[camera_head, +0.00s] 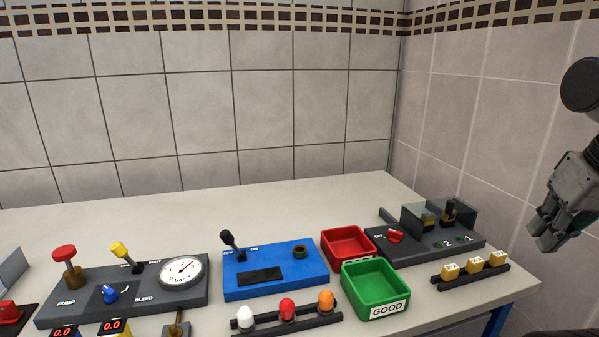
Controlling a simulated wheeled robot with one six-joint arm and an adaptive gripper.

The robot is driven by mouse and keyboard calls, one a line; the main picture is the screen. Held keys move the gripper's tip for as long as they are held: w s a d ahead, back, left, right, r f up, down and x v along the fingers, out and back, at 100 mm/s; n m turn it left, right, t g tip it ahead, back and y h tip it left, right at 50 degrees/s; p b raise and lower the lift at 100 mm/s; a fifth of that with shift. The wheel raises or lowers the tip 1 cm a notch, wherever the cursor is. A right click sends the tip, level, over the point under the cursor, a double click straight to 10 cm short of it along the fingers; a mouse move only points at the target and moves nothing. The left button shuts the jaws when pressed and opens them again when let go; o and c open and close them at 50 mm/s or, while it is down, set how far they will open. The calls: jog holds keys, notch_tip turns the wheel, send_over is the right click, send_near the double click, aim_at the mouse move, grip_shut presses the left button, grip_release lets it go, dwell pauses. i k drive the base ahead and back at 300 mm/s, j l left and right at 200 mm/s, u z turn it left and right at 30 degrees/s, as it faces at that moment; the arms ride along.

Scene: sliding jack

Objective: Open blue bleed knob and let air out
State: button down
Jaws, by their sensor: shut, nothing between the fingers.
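The blue bleed knob (109,293) sits on the dark grey pump panel (135,299) at the lower left, beside the word BLEED. My gripper (541,238) is at the far right, in the air in front of the right wall. It is shut and empty, far from the knob and touching nothing.
A blue box with a black lever (275,272), a red bin (347,243), a green GOOD bin (373,290) and a rack of coloured bulbs (287,318) stand between. A grey fixture (470,240) and yellow blocks (474,265) are at right. The back of the table (250,200) is clear.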

aim_at(111, 297)
jog(key=k+j+u, duration=0.1)
jog(key=u, duration=1.5)
